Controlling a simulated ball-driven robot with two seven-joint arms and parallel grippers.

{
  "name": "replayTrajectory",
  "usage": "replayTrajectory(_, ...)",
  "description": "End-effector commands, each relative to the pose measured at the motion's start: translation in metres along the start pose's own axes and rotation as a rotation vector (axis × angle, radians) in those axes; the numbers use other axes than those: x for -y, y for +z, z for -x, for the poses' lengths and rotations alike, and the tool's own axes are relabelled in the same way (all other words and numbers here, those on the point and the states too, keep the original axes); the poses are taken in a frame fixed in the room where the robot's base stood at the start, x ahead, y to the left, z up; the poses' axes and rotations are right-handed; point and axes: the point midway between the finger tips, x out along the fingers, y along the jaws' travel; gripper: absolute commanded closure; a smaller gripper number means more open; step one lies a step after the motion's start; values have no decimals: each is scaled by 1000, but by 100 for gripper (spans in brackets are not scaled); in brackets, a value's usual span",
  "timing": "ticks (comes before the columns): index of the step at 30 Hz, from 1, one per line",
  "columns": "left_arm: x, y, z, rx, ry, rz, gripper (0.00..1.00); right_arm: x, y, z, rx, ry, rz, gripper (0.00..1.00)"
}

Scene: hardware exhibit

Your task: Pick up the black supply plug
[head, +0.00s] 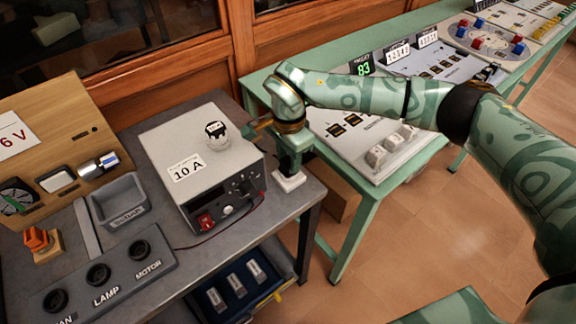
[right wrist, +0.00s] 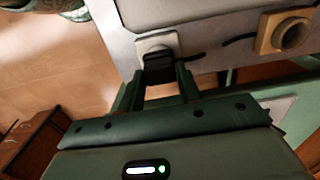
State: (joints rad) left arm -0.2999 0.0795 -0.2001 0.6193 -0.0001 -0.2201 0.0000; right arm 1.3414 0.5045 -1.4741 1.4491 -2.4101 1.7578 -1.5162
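The black supply plug (right wrist: 158,68) shows in the right wrist view. It stands against a square white block (right wrist: 158,42), and a short dark cable shows beside it. My right gripper (right wrist: 160,78) has one finger on each side of the plug, close together with no clear gap. My left gripper is not in view.
The grey supply box (head: 178,150) marked 10 A stands just left of the gripper. A switch panel (head: 75,295) lies at the front left, beside a small grey tray (head: 120,202). A green table (head: 352,240) with exhibits stands to the right, past a gap.

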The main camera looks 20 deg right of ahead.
Motion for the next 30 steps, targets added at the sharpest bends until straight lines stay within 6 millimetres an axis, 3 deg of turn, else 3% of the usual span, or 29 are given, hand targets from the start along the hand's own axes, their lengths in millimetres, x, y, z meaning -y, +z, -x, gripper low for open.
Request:
replayTrajectory(11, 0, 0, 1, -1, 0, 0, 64, 0, 0, 3, 0, -1, 0, 89)
replayTrajectory(18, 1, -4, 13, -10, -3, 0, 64, 1, 0, 37, -3, -6, 0, 89)
replayTrajectory(26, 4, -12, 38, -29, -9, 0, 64, -45, 31, 102, -2, -5, 4, 89)
replayTrajectory(30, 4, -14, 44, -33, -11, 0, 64, -78, 54, 113, -1, -2, 5, 89)
